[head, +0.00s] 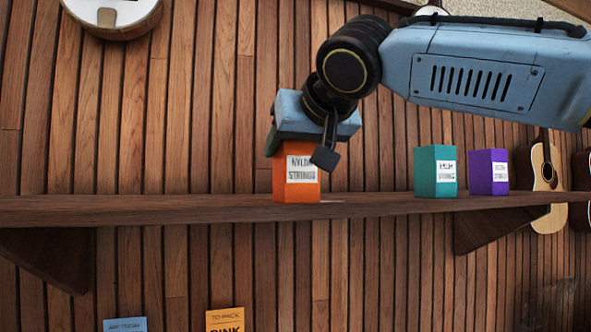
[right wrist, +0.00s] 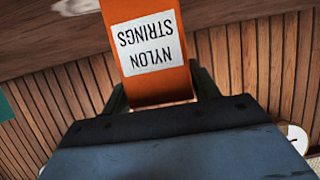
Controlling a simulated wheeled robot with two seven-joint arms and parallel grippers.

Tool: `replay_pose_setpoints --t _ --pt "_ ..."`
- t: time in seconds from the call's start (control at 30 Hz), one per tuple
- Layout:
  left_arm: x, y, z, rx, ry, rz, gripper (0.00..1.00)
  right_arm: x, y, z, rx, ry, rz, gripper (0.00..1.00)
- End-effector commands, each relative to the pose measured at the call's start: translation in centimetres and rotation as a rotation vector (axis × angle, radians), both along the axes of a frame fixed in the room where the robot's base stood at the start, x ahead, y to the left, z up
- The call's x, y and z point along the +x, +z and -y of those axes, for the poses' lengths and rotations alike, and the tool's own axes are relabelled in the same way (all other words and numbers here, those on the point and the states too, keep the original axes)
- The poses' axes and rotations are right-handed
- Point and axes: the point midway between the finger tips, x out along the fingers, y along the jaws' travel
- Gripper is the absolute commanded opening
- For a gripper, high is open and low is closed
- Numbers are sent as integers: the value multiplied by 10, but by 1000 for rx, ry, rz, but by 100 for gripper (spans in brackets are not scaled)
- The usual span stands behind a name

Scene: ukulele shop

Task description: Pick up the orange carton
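The orange carton (head: 296,181), with a white "Nylon Strings" label, stands upright on the wooden shelf (head: 190,206). My right gripper (head: 299,150) is at its upper part from above, with one finger at each side. In the right wrist view the carton (right wrist: 150,45) lies between the fingers of my right gripper (right wrist: 160,92), label facing the camera. The carton's front hides the fingers' inner faces, so I cannot tell whether they press on it. The carton's base looks to be on the shelf. My left gripper is not in view.
A teal carton (head: 435,171) and a purple carton (head: 488,172) stand on the shelf to the right. Guitars (head: 547,178) hang beyond them on the slatted wall. The shelf left of the orange carton is clear. Blue and orange packs (head: 225,320) show at the bottom.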

Motion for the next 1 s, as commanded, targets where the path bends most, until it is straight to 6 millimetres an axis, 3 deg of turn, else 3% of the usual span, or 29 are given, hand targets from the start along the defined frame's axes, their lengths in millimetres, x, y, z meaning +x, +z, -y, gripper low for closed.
replay_pose_setpoints --t 0.03,0.23,0.63,1.0 --pt "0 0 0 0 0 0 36 0 0 0 0 0 0 53" --pt "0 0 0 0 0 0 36 0 0 0 0 0 0 28" --pt "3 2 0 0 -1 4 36 0 11 -1 2 1 2 28" --pt "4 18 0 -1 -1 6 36 0 76 -1 2 0 0 28"
